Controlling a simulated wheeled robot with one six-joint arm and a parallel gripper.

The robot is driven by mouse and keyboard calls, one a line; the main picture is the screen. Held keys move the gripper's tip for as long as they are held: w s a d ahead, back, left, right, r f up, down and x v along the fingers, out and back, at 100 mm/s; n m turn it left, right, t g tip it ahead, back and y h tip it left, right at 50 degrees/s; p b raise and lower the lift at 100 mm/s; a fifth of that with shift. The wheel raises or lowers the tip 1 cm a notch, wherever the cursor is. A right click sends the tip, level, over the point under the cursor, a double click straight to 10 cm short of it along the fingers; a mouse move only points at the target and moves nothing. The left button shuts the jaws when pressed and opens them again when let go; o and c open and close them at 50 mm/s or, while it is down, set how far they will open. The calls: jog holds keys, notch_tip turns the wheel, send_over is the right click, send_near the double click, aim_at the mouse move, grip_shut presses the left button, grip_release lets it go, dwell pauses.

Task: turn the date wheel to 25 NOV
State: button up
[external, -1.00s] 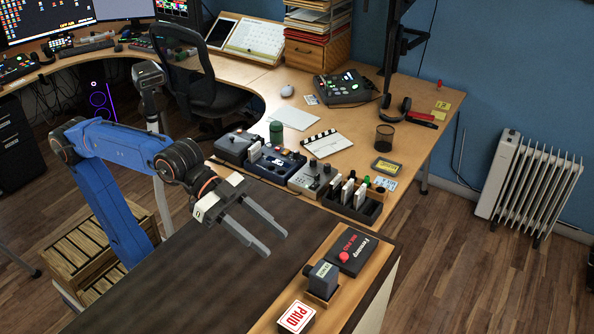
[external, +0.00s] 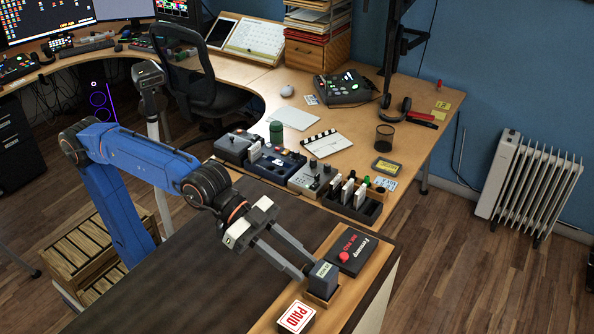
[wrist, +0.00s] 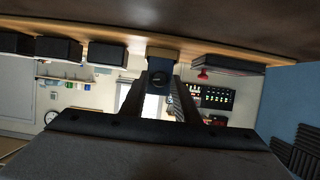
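The date stamp (external: 323,279), a dark grey block with a small pale label on top, stands upright in a wooden holder on the wooden tray at the front right. The label's text is too small to read. My gripper (external: 306,268) has come down to the stamp's left side, its two fingers apart and their tips at the stamp. In the wrist view, the stamp's dark body with a round dial (wrist: 158,82) shows between the fingers (wrist: 160,95). I cannot tell whether either finger touches it.
A black holder with several upright pieces (external: 355,200) stands farther back. The dark tabletop (external: 190,280) left of the tray is clear.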

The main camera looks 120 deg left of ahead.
grip_shut()
jog(key=shift+d+m, duration=0.1)
jog(key=shift+m, duration=0.2)
jog(key=shift+d+m+y, duration=0.15)
jog(key=shift+m+y, duration=0.45)
jog(key=m+y, duration=0.1)
jog(key=m, duration=0.1)
jog(key=shift+d+f+m+y, duration=0.1)
jog(key=shift+d+m+y, duration=0.05)
jog(key=shift+m+y, duration=0.2)
jog(key=shift+d+f+m+t+y, duration=0.15)
jog(key=shift+m+t+y, duration=0.25)
jog(key=shift+m+y, duration=0.55)
jog(key=shift+f+m+t+y, duration=0.15)
jog(key=shift+m+t+y, duration=0.35)
jog(key=shift+m, duration=1.1)
